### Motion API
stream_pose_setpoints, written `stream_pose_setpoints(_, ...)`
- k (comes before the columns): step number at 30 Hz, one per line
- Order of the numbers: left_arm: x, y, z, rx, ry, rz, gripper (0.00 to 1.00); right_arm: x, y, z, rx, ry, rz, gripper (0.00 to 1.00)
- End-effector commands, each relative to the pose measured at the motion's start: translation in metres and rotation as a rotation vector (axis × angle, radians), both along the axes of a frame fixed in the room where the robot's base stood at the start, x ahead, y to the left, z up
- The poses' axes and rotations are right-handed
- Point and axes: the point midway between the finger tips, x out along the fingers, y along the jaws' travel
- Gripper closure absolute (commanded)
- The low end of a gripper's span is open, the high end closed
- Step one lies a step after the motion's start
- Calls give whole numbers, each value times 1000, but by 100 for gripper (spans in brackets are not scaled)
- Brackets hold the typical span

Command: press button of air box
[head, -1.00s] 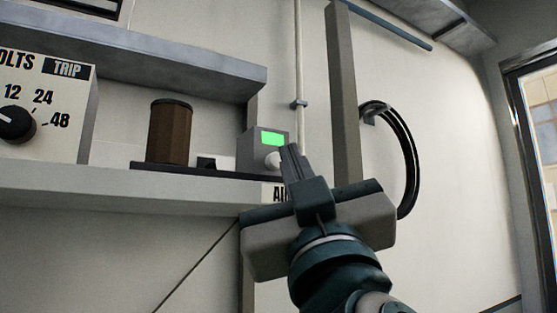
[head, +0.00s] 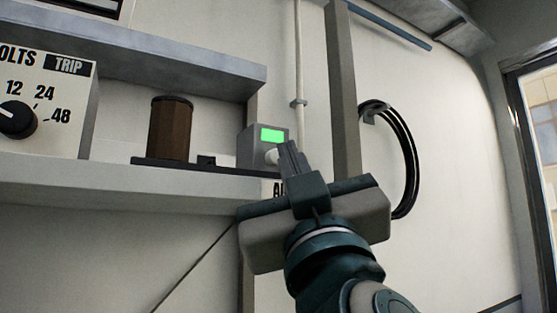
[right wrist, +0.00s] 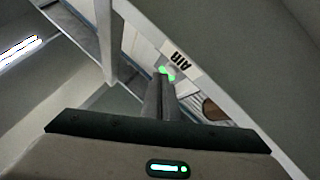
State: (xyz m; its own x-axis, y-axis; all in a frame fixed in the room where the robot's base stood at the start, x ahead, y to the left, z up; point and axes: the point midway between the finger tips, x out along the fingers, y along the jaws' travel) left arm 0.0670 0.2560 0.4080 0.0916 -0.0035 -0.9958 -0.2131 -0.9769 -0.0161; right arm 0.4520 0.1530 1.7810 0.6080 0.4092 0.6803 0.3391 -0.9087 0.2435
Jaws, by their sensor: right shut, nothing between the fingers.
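The air box is a small grey box (head: 249,148) with a lit green panel (head: 271,135) and a pale round button (head: 272,157) on its front. It stands at the right end of a shelf with a label partly reading "AIR" (right wrist: 180,57), which my gripper partly covers in the head view. My right gripper (head: 287,147) is shut and empty, its fingertips at the button's right edge in the picture. I cannot tell whether they touch it. In the right wrist view the fingertips (right wrist: 160,80) lie just below the green glow (right wrist: 167,73). My left gripper is not in view.
A brown cylinder (head: 171,130) and a small black block (head: 206,162) stand on a dark base left of the box. A volts dial panel (head: 60,110) is at the far left. A grey post (head: 343,100) and black cable loop (head: 408,160) are to the right.

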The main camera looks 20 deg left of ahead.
Motion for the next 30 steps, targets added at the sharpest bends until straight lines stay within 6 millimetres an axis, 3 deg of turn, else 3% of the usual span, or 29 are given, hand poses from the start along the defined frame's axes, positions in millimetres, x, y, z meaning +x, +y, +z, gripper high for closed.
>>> stream_pose_setpoints(30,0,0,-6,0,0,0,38,4,6,0,0,0,1,100)
